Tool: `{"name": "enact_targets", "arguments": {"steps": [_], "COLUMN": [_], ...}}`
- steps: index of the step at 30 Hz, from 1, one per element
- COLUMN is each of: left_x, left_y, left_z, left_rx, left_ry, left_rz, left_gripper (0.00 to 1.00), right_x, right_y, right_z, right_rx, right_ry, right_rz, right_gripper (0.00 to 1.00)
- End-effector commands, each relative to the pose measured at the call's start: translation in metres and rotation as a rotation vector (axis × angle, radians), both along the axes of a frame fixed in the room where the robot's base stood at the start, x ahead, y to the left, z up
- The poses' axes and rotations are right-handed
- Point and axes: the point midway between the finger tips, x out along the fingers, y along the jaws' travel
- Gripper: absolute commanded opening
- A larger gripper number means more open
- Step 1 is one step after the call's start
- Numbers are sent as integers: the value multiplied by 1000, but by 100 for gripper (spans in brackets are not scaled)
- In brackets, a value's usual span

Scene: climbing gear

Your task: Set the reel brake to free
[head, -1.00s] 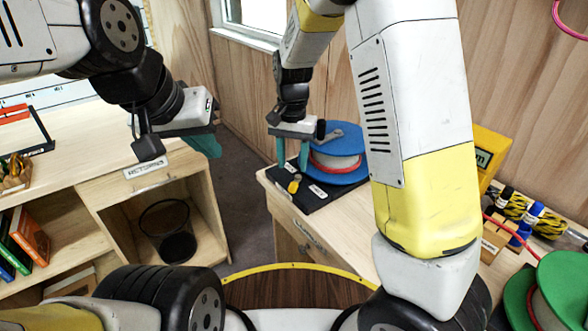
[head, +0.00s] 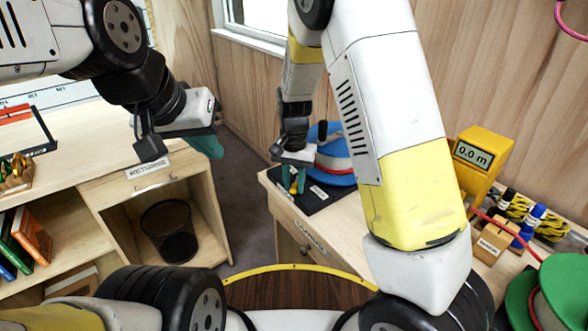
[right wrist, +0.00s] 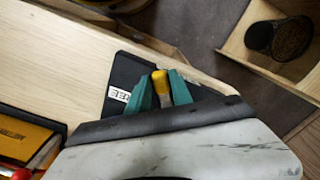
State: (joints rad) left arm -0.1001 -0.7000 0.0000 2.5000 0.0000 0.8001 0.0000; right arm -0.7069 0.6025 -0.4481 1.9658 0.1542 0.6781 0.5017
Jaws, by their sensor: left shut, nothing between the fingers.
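The reel has blue flanges (head: 340,178) and a red line; it stands on a black base plate (head: 322,201) on the right-hand bench. The yellow brake lever knob (right wrist: 160,82) sticks up from this plate. My right gripper (head: 293,180) is down at the lever, its teal fingers on both sides of the knob and seemingly closed on it. In the right wrist view a white label ending in "REE" (right wrist: 119,95) lies beside the left finger. My left gripper (head: 207,146) is shut and empty, above the left cabinet.
A yellow meter reading 0.0 m (head: 473,156) stands right of my right arm. Blue and black markers, yellow-black rope (head: 552,228) and a green spool (head: 540,290) lie further right. A wire bin (head: 168,232) sits in the left cabinet. Floor shows between the furniture.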

Motion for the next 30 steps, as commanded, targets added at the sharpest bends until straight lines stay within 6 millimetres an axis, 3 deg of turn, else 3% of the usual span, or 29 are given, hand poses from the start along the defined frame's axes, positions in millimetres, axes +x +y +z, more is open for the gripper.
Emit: {"name": "enact_targets", "arguments": {"steps": [1, 3, 23, 24, 27, 30], "left_x": [0, 0, 0, 0, 0, 0], "left_y": [0, 0, 0, 0, 0, 0], "left_z": [0, 0, 0, 0, 0, 0], "left_rx": [0, 0, 0, 0, 0, 0], "left_ry": [0, 0, 0, 0, 0, 0], "left_rz": [0, 0, 0, 0, 0, 0], "left_gripper": [0, 0, 0, 0, 0, 0], "right_x": [0, 0, -1, -1, -1, -1], "right_y": [0, 0, -9, -9, -9, -9], "right_z": [0, 0, 1, 1, 1, 1], "right_rx": [0, 0, 0, 0, 0, 0], "right_ry": [0, 0, -1, -1, -1, -1], "right_rz": [0, 0, 161, 161, 161, 160], "right_gripper": [14, 0, 0, 26, 44, 44]}}
